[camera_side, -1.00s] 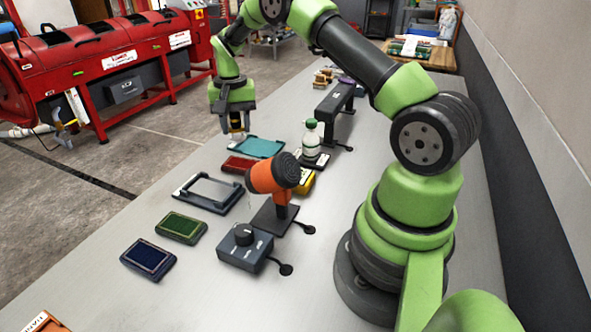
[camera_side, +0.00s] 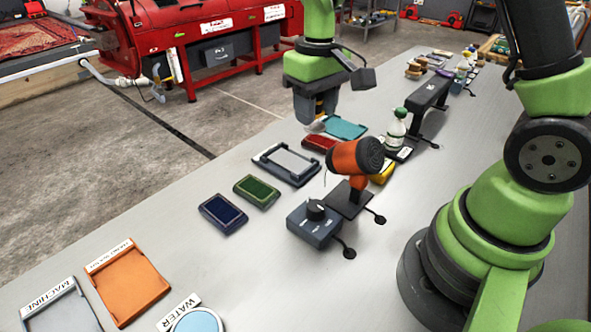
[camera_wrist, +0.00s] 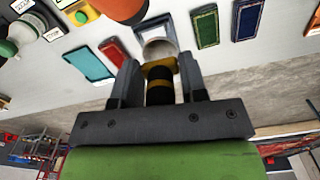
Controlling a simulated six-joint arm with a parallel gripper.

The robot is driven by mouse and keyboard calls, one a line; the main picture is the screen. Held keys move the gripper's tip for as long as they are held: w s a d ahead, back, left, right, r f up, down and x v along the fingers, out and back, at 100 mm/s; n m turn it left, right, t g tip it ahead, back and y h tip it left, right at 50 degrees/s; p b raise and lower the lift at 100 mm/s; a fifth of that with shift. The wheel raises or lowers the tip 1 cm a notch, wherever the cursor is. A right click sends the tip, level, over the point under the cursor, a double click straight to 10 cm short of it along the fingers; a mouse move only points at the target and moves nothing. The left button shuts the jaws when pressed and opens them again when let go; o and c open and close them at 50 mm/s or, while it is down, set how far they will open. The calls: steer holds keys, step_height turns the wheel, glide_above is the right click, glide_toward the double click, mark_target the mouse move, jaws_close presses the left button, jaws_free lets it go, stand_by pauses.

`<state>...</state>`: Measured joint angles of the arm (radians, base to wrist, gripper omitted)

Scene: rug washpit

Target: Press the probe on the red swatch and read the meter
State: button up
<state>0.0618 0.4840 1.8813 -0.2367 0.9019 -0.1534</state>
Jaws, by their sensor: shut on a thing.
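My gripper (camera_side: 316,118) points down, shut on a black and yellow probe (camera_wrist: 159,84) with a pale, rounded end. In the side view, the fingers mostly hide the probe. The red swatch (camera_side: 318,143) lies on the table, just below the gripper in the picture; in the wrist view it (camera_wrist: 111,50) is left of the probe. The probe looks to be above the table and apart from the swatch. A yellow device (camera_side: 382,172), possibly the meter, is partly hidden behind the dryer; its reading cannot be made out.
A grey frame (camera_side: 265,158), a green swatch (camera_side: 257,190), a blue swatch (camera_side: 223,214) and a teal tray (camera_side: 345,127) lie nearby. An orange dryer (camera_side: 355,157), knob box (camera_side: 314,230) and bottle (camera_side: 395,133) stand to the right. The front-left holds an orange tray (camera_side: 130,285).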

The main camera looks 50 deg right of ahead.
steer(key=s+a, duration=0.1)
steer(key=s+n, duration=0.1)
steer(key=shift+s+a+r+n, duration=0.3)
steer(key=shift+s+a+r, duration=0.05)
steer(key=shift+a, duration=0.05)
